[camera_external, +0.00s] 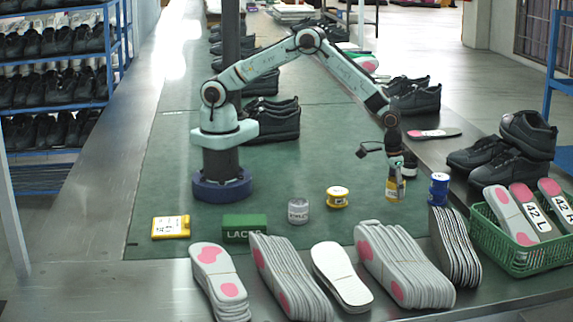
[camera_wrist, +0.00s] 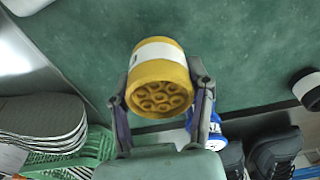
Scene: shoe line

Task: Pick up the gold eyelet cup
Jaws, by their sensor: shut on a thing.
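The gold eyelet cup (camera_external: 396,192) is a gold cylinder with a pale label band, near the right side of the green mat. In the wrist view the gold eyelet cup (camera_wrist: 160,75) shows a face with several round rings towards the camera. My gripper (camera_wrist: 161,92) has one finger on each side of it and is shut on it. In the external view my gripper (camera_external: 397,178) points down over the cup and partly hides it. I cannot tell whether the cup touches the mat.
A blue can (camera_external: 439,187) stands close to the right of the cup. A yellow round tin (camera_external: 337,198), a grey tin (camera_external: 298,212) and a green box (camera_external: 244,227) are to the left. Insole stacks (camera_external: 403,265) line the front; a green basket (camera_external: 520,262) stands front right.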

